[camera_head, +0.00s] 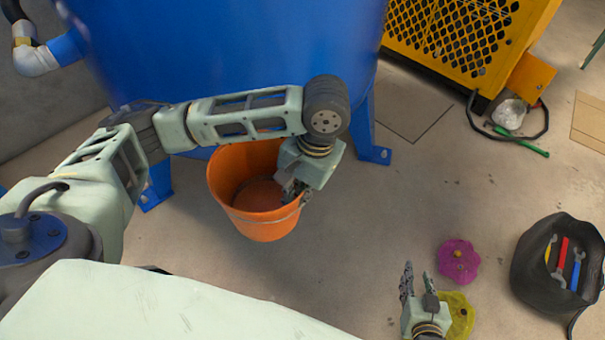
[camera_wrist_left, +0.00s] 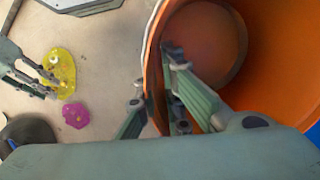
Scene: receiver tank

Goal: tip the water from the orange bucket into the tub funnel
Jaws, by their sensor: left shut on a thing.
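The orange bucket (camera_head: 240,185) is upright in front of the blue tank, its open top facing up. My left gripper (camera_head: 294,190) is shut on the right side of its rim. The left wrist view shows the bucket (camera_wrist_left: 285,60) from close up, with one finger inside the wall and one outside. The inside looks plain orange-brown, and I cannot tell whether water is in it. I see no tub funnel in either view.
The blue tank (camera_head: 230,50) stands behind the bucket on legs. A black tool bag (camera_head: 540,265) is at the right. A yellow caged machine (camera_head: 455,40) stands behind. The middle floor is clear.

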